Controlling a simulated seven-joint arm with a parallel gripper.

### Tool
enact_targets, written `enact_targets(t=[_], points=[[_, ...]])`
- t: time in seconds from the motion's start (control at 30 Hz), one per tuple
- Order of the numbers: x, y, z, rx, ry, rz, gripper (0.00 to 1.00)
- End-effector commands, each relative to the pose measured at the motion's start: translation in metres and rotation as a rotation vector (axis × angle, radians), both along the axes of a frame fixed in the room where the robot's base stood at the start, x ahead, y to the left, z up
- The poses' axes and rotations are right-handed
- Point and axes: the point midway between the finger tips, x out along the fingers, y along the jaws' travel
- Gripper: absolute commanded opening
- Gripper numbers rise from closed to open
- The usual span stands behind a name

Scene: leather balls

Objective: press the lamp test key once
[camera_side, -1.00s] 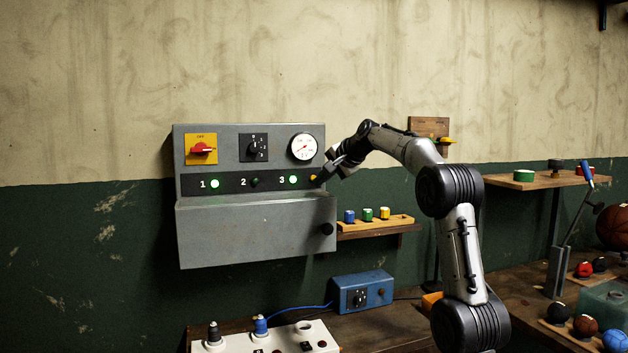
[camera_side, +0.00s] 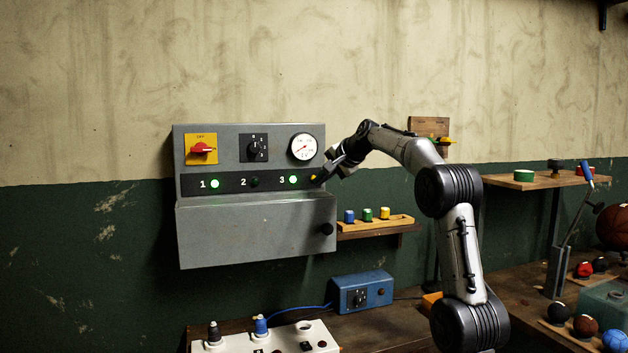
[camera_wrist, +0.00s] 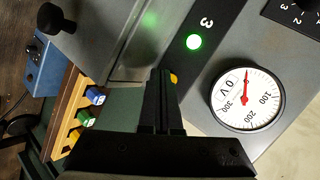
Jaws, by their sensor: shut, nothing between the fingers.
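The lamp test key appears to be the small yellow button (camera_side: 314,177) at the right end of the black lamp strip on the grey wall panel (camera_side: 255,235). It also shows in the wrist view (camera_wrist: 174,79), partly hidden by my fingers. My gripper (camera_side: 321,182) is shut and empty, its tips right at the yellow key; I cannot tell whether they touch it. In the wrist view the shut fingers (camera_wrist: 160,75) point at the strip. Lamps 1 (camera_side: 214,183) and 3 (camera_side: 293,179) glow green; lamp 2 (camera_side: 254,182) is dark.
Above the strip are a red-and-yellow switch (camera_side: 202,149), a black rotary knob (camera_side: 254,147) and a round gauge (camera_side: 303,146). A wooden shelf (camera_side: 380,228) with blue, green and yellow plugs is to the right, below my gripper. A black knob (camera_side: 327,229) protrudes from the panel.

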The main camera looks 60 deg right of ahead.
Motion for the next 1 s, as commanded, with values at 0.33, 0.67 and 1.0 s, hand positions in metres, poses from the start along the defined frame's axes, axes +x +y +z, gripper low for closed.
enact_targets(t=[0.33,0.67,1.0], points=[[0.0046,-0.0047,-0.0002,0.000,0.001,0.000,0.00],[0.0053,-0.0054,-0.0001,0.000,0.000,0.000,0.00],[0.0078,-0.0079,0.0001,0.000,0.000,0.000,0.00]])
